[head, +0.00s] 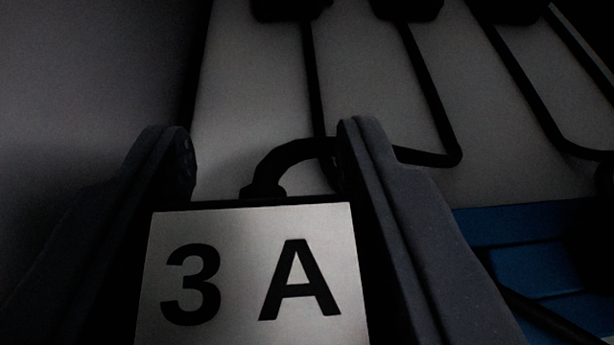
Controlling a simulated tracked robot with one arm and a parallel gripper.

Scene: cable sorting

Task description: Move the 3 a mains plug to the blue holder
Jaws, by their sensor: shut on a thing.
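The 3 A mains plug (250,270) is close to the camera at the bottom centre of the head view. Its pale label reads "3 A", and a black cable comes out of its far end and bends right. My gripper (262,155) has one dark finger on each side of the plug and is shut on it. The blue holder (520,230) shows in part at the lower right, beyond my right finger. The lower part of the plug is cut off by the frame.
Several black cables run down a pale panel (260,90) from dark blocks (408,10) at the top. One cable (440,125) bends towards the plug. Another dark cable (545,315) crosses the blue holder. The left side is dim and looks clear.

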